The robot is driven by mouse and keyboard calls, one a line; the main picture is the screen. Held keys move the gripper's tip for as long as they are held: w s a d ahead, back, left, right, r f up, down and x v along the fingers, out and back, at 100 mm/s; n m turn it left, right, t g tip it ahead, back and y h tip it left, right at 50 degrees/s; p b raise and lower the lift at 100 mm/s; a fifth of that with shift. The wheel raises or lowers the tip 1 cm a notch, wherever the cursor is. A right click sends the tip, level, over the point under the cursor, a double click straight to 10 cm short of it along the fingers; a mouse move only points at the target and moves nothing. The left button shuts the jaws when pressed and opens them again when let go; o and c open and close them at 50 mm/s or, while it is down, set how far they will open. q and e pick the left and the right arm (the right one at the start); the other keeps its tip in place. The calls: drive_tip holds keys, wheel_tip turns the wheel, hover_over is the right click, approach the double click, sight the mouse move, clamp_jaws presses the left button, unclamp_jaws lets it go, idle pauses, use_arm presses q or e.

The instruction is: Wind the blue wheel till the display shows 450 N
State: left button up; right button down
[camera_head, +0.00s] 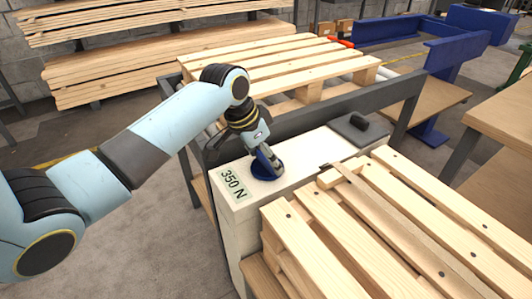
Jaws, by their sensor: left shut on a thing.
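The blue wheel (258,168) sits on top of a pale cabinet (292,172), near its left end. My left gripper (270,166) reaches down onto the wheel from above and is shut on it, covering part of it. My right gripper is not in view.
A wooden pallet (385,225) lies close at the right front of the cabinet. Another pallet (285,68) lies behind a dark grey rail (310,115). A dark plate with a black handle (358,124) is on the cabinet's far end. Floor at the left is open.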

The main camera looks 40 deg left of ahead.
use_arm(q)
drive_tip(key=shift+a+r+m+p, duration=0.1)
drive_tip(key=shift+r+m+p, duration=0.1)
drive_tip(key=shift+m+p, duration=0.45)
drive_tip(key=shift+m+g+h+p, duration=0.35)
drive_tip(key=shift+m+h, duration=0.15)
drive_tip(key=shift+m, duration=0.35)
drive_tip(key=shift+f+m, duration=0.15)
drive_tip(key=shift+m, duration=0.55)
drive_tip(key=shift+m+g+h+p, duration=0.3)
drive_tip(key=shift+m+g+h, duration=0.2)
drive_tip(key=shift+m, duration=0.6)
drive_tip(key=o, duration=1.2)
drive_tip(key=shift+c, duration=0.2)
